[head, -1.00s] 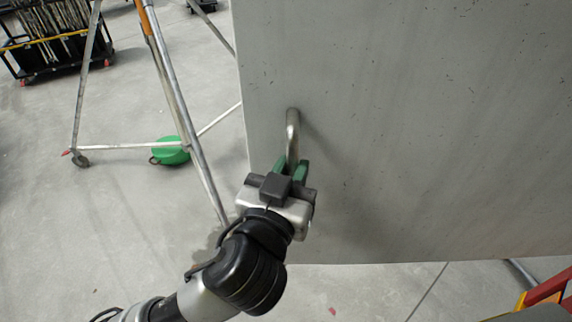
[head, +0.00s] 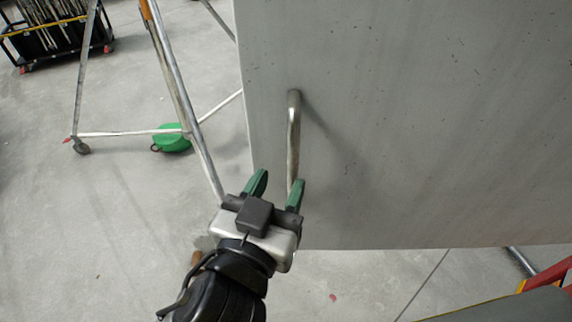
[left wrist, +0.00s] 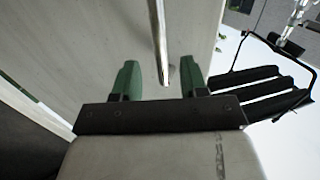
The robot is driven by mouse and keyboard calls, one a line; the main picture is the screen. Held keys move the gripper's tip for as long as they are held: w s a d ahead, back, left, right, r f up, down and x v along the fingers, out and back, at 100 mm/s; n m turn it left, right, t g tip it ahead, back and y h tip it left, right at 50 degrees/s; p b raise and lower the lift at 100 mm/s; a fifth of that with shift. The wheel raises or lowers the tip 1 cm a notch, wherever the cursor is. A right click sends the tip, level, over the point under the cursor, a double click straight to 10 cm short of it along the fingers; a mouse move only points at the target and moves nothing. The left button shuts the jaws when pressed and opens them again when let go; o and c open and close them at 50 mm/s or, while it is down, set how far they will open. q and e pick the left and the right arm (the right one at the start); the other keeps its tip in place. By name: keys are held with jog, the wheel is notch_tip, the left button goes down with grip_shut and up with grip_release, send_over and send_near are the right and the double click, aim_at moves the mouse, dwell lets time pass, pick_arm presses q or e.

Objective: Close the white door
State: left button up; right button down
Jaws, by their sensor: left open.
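The white door (head: 420,130) fills the right half of the head view as a pale, lightly speckled panel. Its metal bar handle (head: 293,135) stands near the door's left edge. The handle also shows in the left wrist view (left wrist: 158,40), running down between the two fingers. My left gripper (head: 277,183) is open, with green fingertips spread apart at the lower end of the handle. It does not grip the handle; whether a finger touches it I cannot tell. My right gripper is not in view.
A metal tripod-like frame on casters (head: 175,75) stands left of the door. A green round object (head: 172,138) lies by it on the floor. A black cart (head: 50,35) is at the upper left. Red and yellow parts (head: 548,275) show at lower right.

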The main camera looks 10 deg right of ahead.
pick_arm(q)
jog(key=shift+s+a, duration=0.25)
jog(key=shift+s, duration=0.15)
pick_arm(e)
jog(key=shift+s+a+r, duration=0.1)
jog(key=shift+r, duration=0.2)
